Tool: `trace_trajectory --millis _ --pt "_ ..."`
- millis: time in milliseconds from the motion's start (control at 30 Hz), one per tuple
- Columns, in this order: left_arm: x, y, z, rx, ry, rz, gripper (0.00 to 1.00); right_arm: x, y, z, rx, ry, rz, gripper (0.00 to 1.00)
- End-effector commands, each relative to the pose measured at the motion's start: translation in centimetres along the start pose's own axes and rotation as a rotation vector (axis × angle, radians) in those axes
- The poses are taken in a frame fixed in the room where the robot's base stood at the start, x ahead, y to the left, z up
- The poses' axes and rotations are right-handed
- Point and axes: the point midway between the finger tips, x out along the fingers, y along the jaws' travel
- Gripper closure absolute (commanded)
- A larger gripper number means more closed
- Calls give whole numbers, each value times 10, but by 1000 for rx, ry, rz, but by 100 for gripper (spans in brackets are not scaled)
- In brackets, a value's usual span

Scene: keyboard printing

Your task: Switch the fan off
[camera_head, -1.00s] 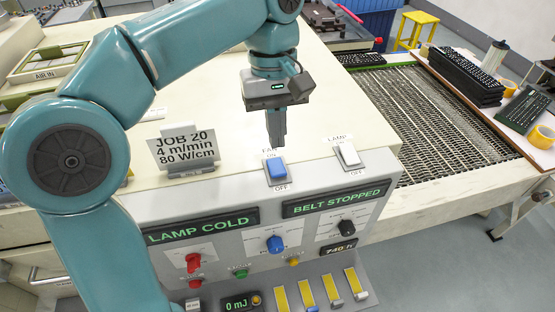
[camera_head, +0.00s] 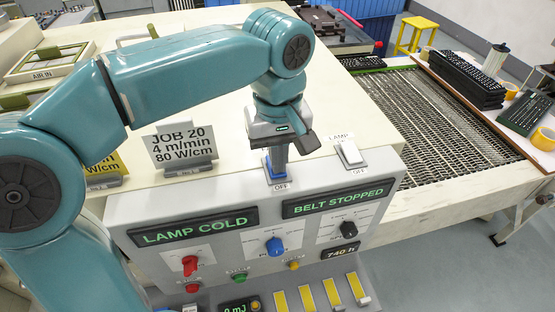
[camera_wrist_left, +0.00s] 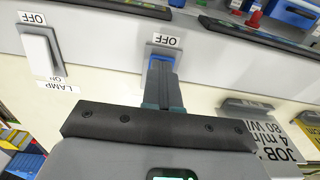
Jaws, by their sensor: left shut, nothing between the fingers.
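The fan switch (camera_head: 269,174) is a blue rocker on the sloping grey panel, with an OFF label below it. My left gripper (camera_head: 279,170) points down onto it and hides most of it and its upper label. In the left wrist view, the shut fingers (camera_wrist_left: 161,84) lie over the rocker, and a blue strip of the switch (camera_wrist_left: 163,52) shows beside the OFF label. The fingers are empty and look to be at or touching the switch. The rocker's tilt is hidden. My right gripper is not in view.
The white lamp switch (camera_head: 350,154) stands just right; it also shows in the wrist view (camera_wrist_left: 40,54). The job card (camera_head: 181,147) stands to the left. Displays read LAMP COLD (camera_head: 196,228) and BELT STOPPED (camera_head: 339,197). Knobs and buttons sit below. The mesh belt (camera_head: 440,115) is clear.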

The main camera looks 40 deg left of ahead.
Motion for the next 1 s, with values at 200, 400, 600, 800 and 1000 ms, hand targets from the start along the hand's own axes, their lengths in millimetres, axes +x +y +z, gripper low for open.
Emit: trace_trajectory --millis 200,400,600,800,1000 --pt "9 -1 4 4 -26 -24 100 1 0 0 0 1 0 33" --pt "8 -1 -1 3 -27 -26 100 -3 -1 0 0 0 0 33" --pt "6 -1 -12 2 -24 -26 100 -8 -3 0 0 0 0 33" --pt "7 -1 -15 2 -18 -24 100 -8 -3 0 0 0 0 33" --pt "4 -1 -15 2 -19 -24 100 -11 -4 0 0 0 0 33"
